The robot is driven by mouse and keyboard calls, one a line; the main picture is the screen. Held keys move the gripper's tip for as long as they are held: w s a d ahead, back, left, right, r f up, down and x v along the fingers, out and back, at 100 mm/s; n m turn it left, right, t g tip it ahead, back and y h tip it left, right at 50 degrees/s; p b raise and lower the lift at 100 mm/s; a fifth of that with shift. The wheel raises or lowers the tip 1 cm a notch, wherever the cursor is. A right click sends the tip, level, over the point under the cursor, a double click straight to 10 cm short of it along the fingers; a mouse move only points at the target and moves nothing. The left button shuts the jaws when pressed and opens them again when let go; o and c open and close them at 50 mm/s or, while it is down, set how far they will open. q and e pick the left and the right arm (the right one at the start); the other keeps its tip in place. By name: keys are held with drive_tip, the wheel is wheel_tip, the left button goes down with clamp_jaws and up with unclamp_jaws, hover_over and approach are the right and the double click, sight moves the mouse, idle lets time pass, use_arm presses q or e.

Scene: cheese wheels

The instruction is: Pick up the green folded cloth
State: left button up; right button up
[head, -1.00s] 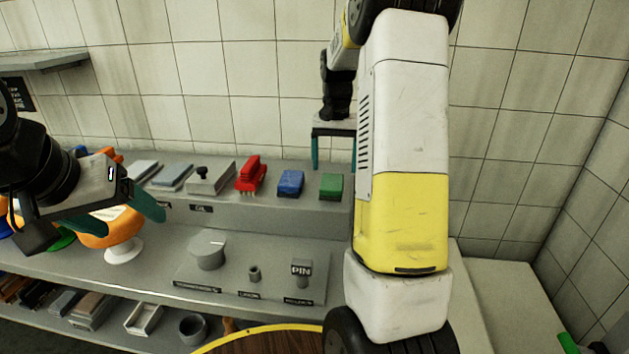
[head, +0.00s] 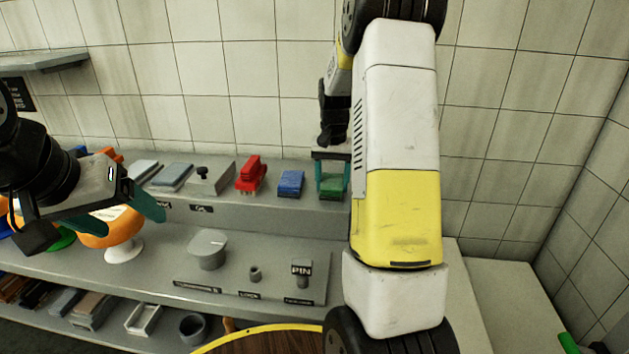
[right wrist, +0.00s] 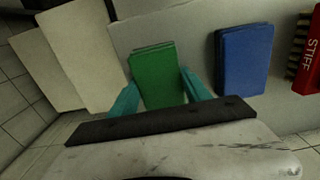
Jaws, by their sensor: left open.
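The green folded cloth (head: 331,183) lies on the raised back shelf, at the right end of a row of items. It also shows in the right wrist view (right wrist: 157,76), flat and stacked in layers. My right gripper (head: 332,190) points down over it with teal fingers apart. In the right wrist view the fingers (right wrist: 161,94) stand one on each side of the near part of the cloth, not visibly clamped on it. My left gripper (head: 134,222) is open and empty at the left, in front of an orange cheese wheel.
A blue folded cloth (head: 290,183) lies close to the left of the green one, then a red brush (head: 251,175). The tiled wall (head: 270,80) stands behind. The lower counter holds a grey board (head: 255,290) with several grey parts. The orange cheese wheel (head: 112,232) stands at the left.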

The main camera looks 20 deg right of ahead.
sight(332, 181)
drive_tip(key=shift+c, duration=1.3)
wheel_tip(332, 181, up, 10)
drive_tip(key=shift+r, duration=0.1)
drive_tip(key=o, duration=0.8)
drive_tip(key=c, duration=0.7)
